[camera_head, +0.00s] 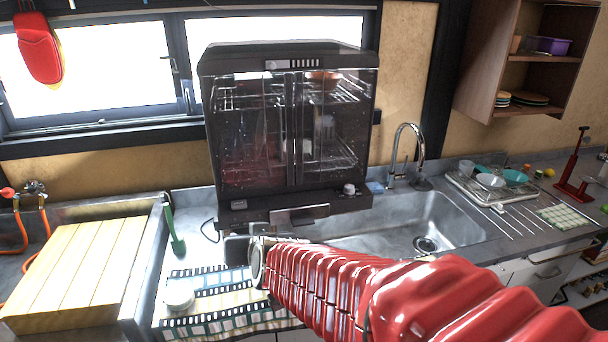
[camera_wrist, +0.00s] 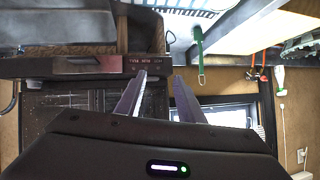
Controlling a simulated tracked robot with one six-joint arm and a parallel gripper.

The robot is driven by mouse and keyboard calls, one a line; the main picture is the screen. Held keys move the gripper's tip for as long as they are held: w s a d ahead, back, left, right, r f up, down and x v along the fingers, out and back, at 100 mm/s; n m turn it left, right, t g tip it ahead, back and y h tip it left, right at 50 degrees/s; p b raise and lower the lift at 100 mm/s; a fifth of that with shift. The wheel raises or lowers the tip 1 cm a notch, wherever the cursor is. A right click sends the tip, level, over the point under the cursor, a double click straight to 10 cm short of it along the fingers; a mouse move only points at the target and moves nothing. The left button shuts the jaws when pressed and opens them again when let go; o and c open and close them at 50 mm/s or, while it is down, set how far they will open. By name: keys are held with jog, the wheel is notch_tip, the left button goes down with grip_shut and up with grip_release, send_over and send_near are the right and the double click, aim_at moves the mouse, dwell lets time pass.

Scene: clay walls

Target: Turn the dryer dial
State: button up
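The dish dryer (camera_head: 290,130) is a dark cabinet with glass doors, standing behind the sink. A light round dial (camera_head: 348,189) sits on the right of its base. My gripper (camera_head: 258,262) is at the end of my red arm, in front of and below the dryer's left part, left of the dial. In the wrist view, which looks upside down, the two fingers (camera_wrist: 159,78) are apart with nothing between them. The dryer's lower front (camera_wrist: 75,68) is left of the fingers; I cannot make out the dial there.
A faucet (camera_head: 409,150) rises right of the dryer behind the sink basin (camera_head: 440,215). A dish tray (camera_head: 492,186) stands farther right. A wooden board (camera_head: 80,265) and a green brush (camera_head: 172,232) are at left. A striped cloth (camera_head: 215,312) lies below my gripper.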

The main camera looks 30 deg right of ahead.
jog(key=s+a+n+g, duration=0.1)
jog(key=s+a+g, duration=0.1)
jog(key=s, duration=0.8)
jog(key=s+a+n+g+y, duration=0.1)
jog(key=s+g, duration=0.3)
jog(key=s, duration=0.6)
jog(key=shift+s+a+f+n, duration=0.15)
jog(key=shift+s+a+n, duration=0.1)
jog(key=shift+a+n, duration=0.55)
jog(key=shift+c, duration=0.5)
